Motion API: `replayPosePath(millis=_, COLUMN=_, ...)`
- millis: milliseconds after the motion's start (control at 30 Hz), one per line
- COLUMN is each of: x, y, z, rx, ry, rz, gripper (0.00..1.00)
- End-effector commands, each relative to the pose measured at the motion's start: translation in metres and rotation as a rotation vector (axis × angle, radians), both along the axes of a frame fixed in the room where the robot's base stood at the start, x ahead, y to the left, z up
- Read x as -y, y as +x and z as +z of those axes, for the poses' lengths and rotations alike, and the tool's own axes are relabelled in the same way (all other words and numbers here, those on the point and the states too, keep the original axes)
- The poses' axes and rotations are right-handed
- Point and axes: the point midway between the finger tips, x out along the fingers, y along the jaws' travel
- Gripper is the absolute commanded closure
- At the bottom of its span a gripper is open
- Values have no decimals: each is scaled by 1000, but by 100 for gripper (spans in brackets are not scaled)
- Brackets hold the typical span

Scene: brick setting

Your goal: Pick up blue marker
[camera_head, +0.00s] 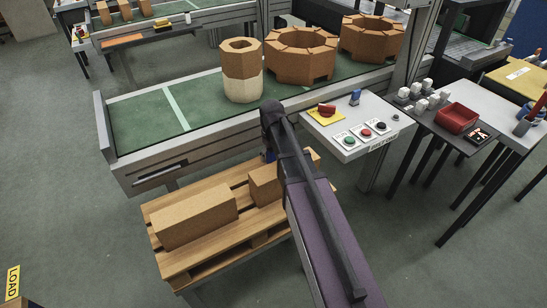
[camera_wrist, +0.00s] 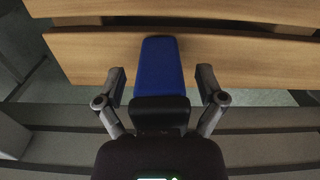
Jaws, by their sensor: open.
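The blue marker (camera_wrist: 161,64) is a blue, block-like piece with a dark lower end in the wrist view. It stands in front of the wooden slats, between the two fingers of my gripper (camera_wrist: 162,80). The fingers are apart, with a visible gap on each side of the blue piece, so my gripper is open and not closed on it. In the head view, a small patch of blue (camera_head: 269,155) shows beside my arm above the pallet; my arm hides most of that spot, and the fingers cannot be made out there.
A wooden pallet (camera_head: 186,261) holds brown blocks (camera_head: 195,216). Behind it is a green-topped conveyor (camera_head: 139,119) with brick rings (camera_head: 301,55). A control panel (camera_head: 318,128) with buttons stands to the right, near a table with a red bin (camera_head: 456,118). Floor lies open at lower left.

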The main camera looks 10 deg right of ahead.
Motion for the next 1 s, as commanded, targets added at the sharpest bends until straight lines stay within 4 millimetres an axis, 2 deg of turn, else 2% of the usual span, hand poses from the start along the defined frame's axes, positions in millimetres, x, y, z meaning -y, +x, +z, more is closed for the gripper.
replayPosePath(millis=167, x=0, y=0, z=0, rx=0, ry=0, rz=0, gripper=11)
replayPosePath(millis=200, x=0, y=0, z=0, rx=0, ry=0, rz=0, gripper=14)
replayPosePath(millis=400, x=0, y=0, z=0, rx=0, ry=0, rz=0, gripper=74)
replayPosePath(millis=467, x=0, y=0, z=0, rx=0, ry=0, rz=0, gripper=92)
replayPosePath(millis=500, x=0, y=0, z=0, rx=0, ry=0, rz=0, gripper=95)
replayPosePath(millis=1000, x=0, y=0, z=5, rx=0, ry=0, rz=-1, gripper=96)
